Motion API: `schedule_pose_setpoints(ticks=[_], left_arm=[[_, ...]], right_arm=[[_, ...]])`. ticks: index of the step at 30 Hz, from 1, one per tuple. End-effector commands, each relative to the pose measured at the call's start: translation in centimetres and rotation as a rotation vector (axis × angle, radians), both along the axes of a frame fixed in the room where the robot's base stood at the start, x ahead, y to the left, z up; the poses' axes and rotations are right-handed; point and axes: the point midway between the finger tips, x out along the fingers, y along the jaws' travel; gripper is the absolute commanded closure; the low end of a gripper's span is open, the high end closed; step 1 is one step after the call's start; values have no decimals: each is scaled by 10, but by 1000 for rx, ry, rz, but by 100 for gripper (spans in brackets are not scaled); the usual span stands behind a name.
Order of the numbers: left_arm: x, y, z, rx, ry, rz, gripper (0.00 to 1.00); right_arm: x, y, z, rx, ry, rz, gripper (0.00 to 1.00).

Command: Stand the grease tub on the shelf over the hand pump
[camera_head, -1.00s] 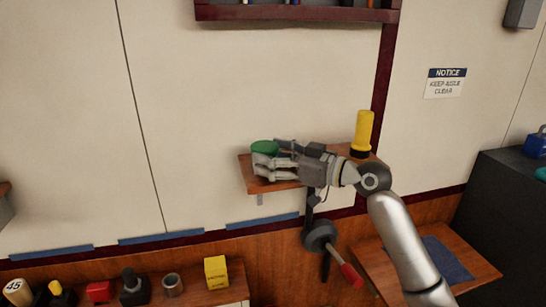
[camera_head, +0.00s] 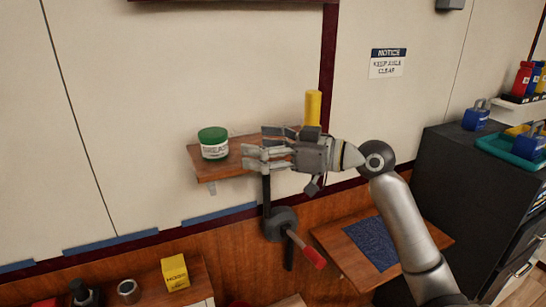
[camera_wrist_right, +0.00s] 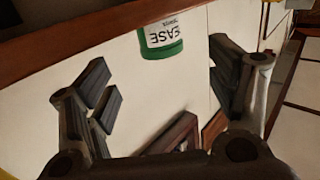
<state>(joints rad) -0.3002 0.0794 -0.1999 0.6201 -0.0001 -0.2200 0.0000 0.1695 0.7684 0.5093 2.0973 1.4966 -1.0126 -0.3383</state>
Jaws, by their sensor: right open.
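The grease tub (camera_head: 213,143), green-lidded with a white label, stands upright on the left part of the small wooden shelf (camera_head: 205,171). The shelf is on the wall above the hand pump (camera_head: 281,224), which has a red-gripped handle. My right gripper (camera_head: 253,156) is open and empty, to the right of the tub and apart from it, in front of the shelf. In the right wrist view the tub (camera_wrist_right: 160,40) shows upside down beyond the open fingers (camera_wrist_right: 160,95). My left gripper is not in view.
A yellow cylinder (camera_head: 313,108) stands at the shelf's right end, behind my right gripper. Below right is a wooden surface with a blue mat (camera_head: 371,244). A dark cabinet (camera_head: 463,190) stands at right. A yellow box (camera_head: 175,272) sits on the lower left ledge.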

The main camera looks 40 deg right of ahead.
Motion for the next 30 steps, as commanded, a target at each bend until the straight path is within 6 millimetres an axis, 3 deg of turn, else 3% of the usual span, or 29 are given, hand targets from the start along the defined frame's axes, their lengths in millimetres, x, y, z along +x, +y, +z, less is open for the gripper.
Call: schedule_pose_setpoints(ticks=[9,30], left_arm=[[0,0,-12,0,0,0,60],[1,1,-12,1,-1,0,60]], right_arm=[[-23,-14,1,0,0,0,21],[-24,-15,2,0,-1,-1,21]])
